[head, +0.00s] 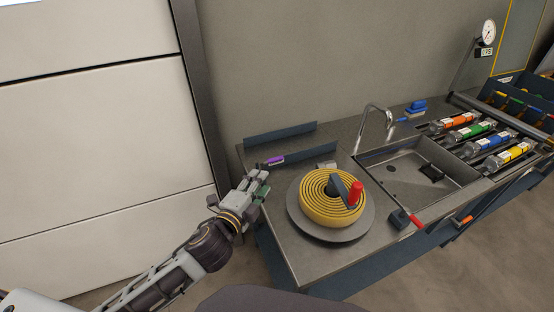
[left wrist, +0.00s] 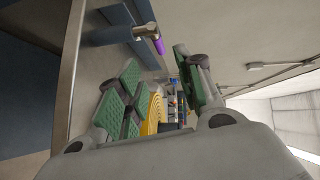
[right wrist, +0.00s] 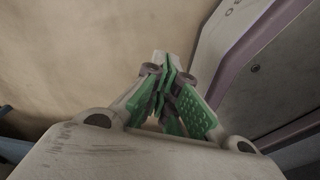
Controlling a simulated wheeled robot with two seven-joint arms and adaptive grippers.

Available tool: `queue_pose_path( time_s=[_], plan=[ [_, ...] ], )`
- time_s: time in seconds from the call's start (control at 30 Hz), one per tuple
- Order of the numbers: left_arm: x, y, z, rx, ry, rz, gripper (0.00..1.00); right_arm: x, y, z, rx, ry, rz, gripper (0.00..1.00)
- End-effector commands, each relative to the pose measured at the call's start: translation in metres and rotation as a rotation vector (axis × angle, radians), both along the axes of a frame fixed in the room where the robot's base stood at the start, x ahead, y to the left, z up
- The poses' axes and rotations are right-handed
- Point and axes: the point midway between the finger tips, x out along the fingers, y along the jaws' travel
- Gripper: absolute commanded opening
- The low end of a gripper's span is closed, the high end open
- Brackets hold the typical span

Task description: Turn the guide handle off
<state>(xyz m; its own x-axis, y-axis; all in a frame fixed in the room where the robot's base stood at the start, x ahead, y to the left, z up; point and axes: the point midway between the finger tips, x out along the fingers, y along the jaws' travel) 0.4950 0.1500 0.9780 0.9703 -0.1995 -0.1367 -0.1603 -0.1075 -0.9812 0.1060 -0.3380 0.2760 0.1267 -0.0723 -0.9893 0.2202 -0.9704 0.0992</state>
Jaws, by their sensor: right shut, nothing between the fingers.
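No part is labelled as the guide handle. A small lever with a purple grip (head: 274,160) lies along the back left of the counter; it also shows at the top of the left wrist view, a metal lever with a purple tip (left wrist: 159,46). My left gripper (head: 260,184) is at the counter's left edge, just below and left of the purple grip, apart from it. In the left wrist view the fingers of my left gripper (left wrist: 162,88) are spread with nothing between them. My right gripper (right wrist: 167,88) is shut and empty, away from the counter.
A yellow coiled hose (head: 318,212) with a red crank knob (head: 356,192) sits on a round plate right of my left gripper. A red lever (head: 409,218) is at the front edge. A sink (head: 400,175), faucet and coloured cylinders (head: 470,131) stand further right.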

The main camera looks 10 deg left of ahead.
Motion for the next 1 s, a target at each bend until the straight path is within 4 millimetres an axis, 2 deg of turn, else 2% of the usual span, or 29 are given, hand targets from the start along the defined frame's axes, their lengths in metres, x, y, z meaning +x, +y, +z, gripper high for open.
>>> queue_pose_path(
  time_s=[0.37,0.7,1.0],
  plan=[
    [0.007,-0.001,-0.001,-0.001,0.000,0.001,0.36,0.000,0.001,0.001,0.001,0.000,-0.001,0.00],
    [0.027,-0.005,-0.003,-0.002,0.000,0.001,0.36,-0.001,0.017,0.002,0.019,0.001,-0.005,0.00],
    [0.049,-0.009,-0.007,-0.002,0.000,0.001,0.36,-0.002,0.014,0.004,0.015,0.002,-0.003,0.00]
  ],
)
